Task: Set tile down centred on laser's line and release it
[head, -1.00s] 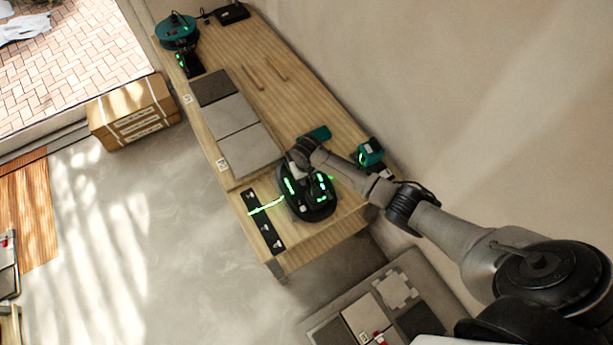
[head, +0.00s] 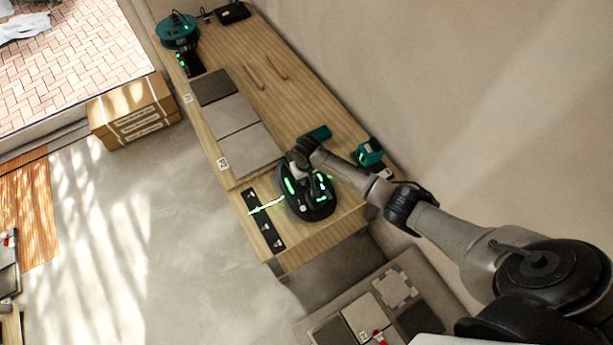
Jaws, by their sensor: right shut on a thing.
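My right gripper (head: 306,196) is low over the near end of the wooden workbench, seen from above, with its dark housing hiding its fingertips. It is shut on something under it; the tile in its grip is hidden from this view. The laser's green line (head: 266,206) crosses a black strip with white marks (head: 264,222) left of the gripper and runs towards the hand. A teal device (head: 370,153), which looks like the laser, stands at the bench's right edge. I cannot tell whether the held tile touches the bench or is centred on the line. My left gripper is out of view.
Grey tiles (head: 249,150) lie in a row up the workbench (head: 289,101). A teal round tool (head: 178,30) stands at the far end. A cardboard box (head: 133,110) sits on the floor.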

